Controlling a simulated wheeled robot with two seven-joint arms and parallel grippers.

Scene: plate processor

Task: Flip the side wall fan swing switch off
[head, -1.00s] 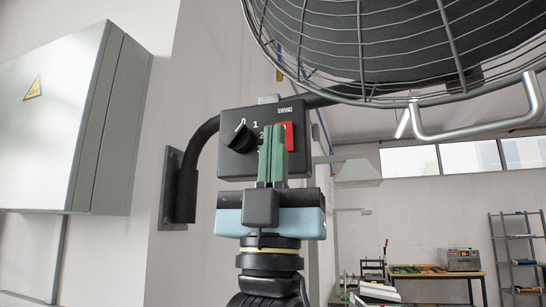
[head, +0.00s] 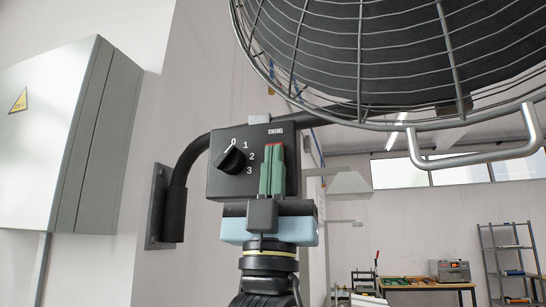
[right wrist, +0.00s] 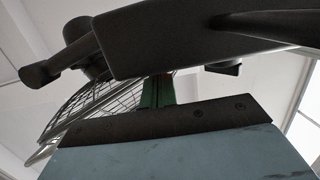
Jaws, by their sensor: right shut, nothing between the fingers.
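The black fan control box (head: 228,184) hangs on a bent arm from the side wall. It carries a round knob (head: 231,160) with the marks 0 to 3 at its left and the word SWING at its upper right. Only a thin red edge of the swing switch (head: 277,145) shows above my right gripper (head: 271,152). The gripper's green fingers are together and empty, pointing up in front of the switch. I cannot tell whether they touch it. In the right wrist view the green fingers (right wrist: 157,92) show below the dark box (right wrist: 180,40). My left gripper is not in view.
The caged fan (head: 390,60) hangs above and to the right of the box, with a grey tube handle (head: 480,155). A grey electrical cabinet (head: 75,135) is on the wall at left. A bench and a shelf (head: 508,255) stand far back.

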